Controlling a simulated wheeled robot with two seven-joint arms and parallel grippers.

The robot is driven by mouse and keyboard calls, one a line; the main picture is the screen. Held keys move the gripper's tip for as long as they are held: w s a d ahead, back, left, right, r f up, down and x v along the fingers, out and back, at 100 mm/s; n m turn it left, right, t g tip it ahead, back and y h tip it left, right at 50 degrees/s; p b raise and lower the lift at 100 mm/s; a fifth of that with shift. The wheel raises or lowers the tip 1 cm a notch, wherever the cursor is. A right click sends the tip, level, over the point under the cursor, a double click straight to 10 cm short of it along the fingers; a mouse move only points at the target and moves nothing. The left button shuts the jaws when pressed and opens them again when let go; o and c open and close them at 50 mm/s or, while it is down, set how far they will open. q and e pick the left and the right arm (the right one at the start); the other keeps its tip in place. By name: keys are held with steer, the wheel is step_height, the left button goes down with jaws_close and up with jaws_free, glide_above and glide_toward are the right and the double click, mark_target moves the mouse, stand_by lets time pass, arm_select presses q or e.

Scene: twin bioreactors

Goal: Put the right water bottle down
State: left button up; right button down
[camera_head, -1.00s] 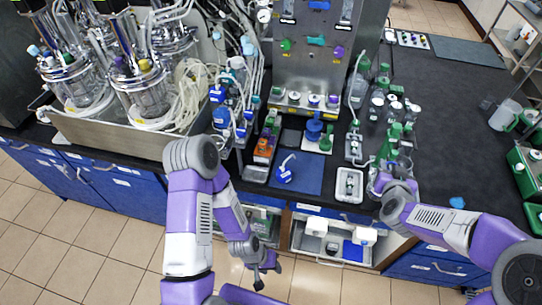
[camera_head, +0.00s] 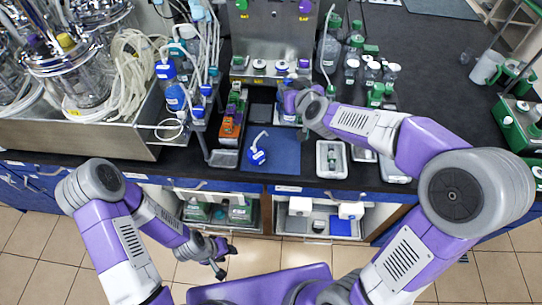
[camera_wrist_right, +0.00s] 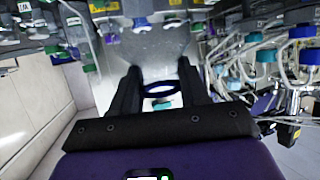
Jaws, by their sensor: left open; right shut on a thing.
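My right gripper (camera_head: 292,102) is over the counter in front of the steel panel; my own wrist hides most of it in the head view. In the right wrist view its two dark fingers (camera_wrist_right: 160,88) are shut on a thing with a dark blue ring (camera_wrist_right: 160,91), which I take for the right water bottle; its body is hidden. My left gripper (camera_head: 222,262) is open and empty, low in front of the cabinets.
The steel panel (camera_head: 270,35) stands close behind my right gripper. An orange and green rack (camera_head: 231,125) is left of the mat, a white tray (camera_head: 330,173) to its right. Green-capped bottles (camera_head: 376,95) stand further right. The mat's right part is bare.

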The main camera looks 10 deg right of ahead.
steer(key=shift+b, duration=0.35)
steer(key=shift+f+b, duration=0.25)
steer(key=shift+b, duration=0.1)
arm_select(q)
step_height(320, 180, down, 9)
steer(key=b, duration=0.6)
steer(key=shift+b, duration=0.4)
arm_select(e)
step_height(320, 180, down, 9)
steer(key=shift+a+r, duration=0.1)
steer(key=shift+f, duration=0.25)
arm_select(q)
steer(key=shift+f, duration=0.1)
arm_select(e)
steer(key=c, duration=0.6)
jaws_free()
steer(key=shift+o, duration=0.2)
